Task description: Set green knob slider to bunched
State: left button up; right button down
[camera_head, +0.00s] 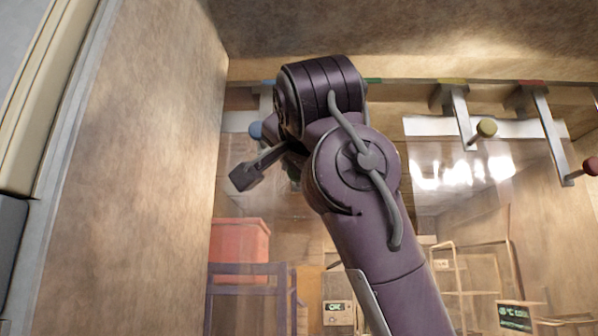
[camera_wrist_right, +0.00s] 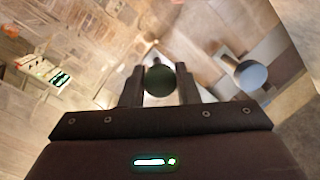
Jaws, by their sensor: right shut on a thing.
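In the right wrist view, the dark green round knob (camera_wrist_right: 160,80) sits between the two dark fingers of my right gripper (camera_wrist_right: 159,84), which is shut on it. In the head view my right arm rises from the bottom right, and its wrist covers most of the green knob and its slider bar. A green tag (camera_head: 373,81) shows on the top rail just right of the wrist. My left gripper is not in view.
A blue knob (camera_head: 256,130) hangs left of my wrist and also shows in the wrist view (camera_wrist_right: 251,74). A yellow knob (camera_head: 487,128) and a red knob (camera_head: 591,166) hang at the right. Clear strips hang below the rail (camera_head: 410,83). A wall (camera_head: 150,160) stands left.

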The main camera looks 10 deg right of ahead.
jog(key=shift+r, duration=0.15)
jog(key=c, duration=1.4)
grip_release()
jog(key=shift+a, duration=0.1)
jog(key=shift+o, duration=1.3)
jog(key=shift+a, duration=0.15)
jog(key=shift+w+a, duration=0.1)
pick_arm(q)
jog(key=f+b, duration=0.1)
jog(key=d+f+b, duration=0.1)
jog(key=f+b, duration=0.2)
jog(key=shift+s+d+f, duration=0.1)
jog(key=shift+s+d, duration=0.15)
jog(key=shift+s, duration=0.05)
pick_arm(e)
jog(key=s, duration=0.5)
jog(key=s+a, duration=0.1)
jog(key=s, duration=0.1)
jog(key=shift+s, duration=0.35)
jog(key=shift+w, duration=0.1)
